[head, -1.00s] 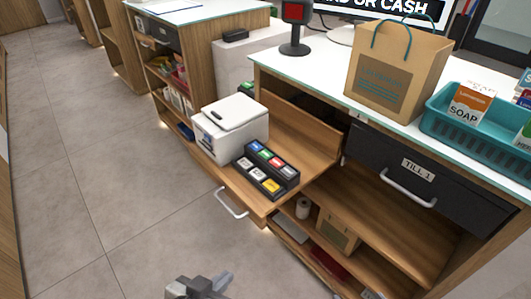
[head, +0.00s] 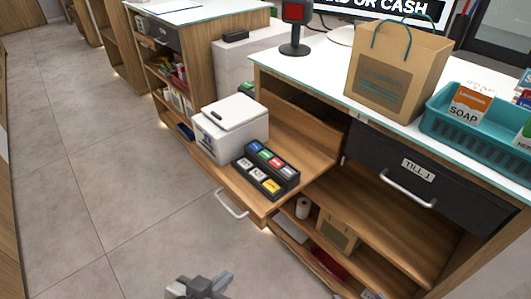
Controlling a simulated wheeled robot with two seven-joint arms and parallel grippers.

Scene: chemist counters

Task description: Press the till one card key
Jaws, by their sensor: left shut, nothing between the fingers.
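A black key block (head: 266,170) with several coloured and white keys lies on a pulled-out wooden shelf (head: 256,205) of the till one counter. Its keys include a blue, a green, a red and a yellow one (head: 271,186). Their labels are too small to read. A white printer-like box (head: 229,126) stands just behind and left of the block. My left gripper (head: 213,281) is shut and empty, low at the bottom edge, in front of the shelf and well apart from the keys. My right gripper is not in view.
The shut drawer marked TILL 1 (head: 430,180) is right of the shelf. A paper bag (head: 397,75), a teal basket (head: 460,128) with soap and a red-screened reader (head: 295,22) stand on the counter. Clear floor (head: 120,190) lies to the left.

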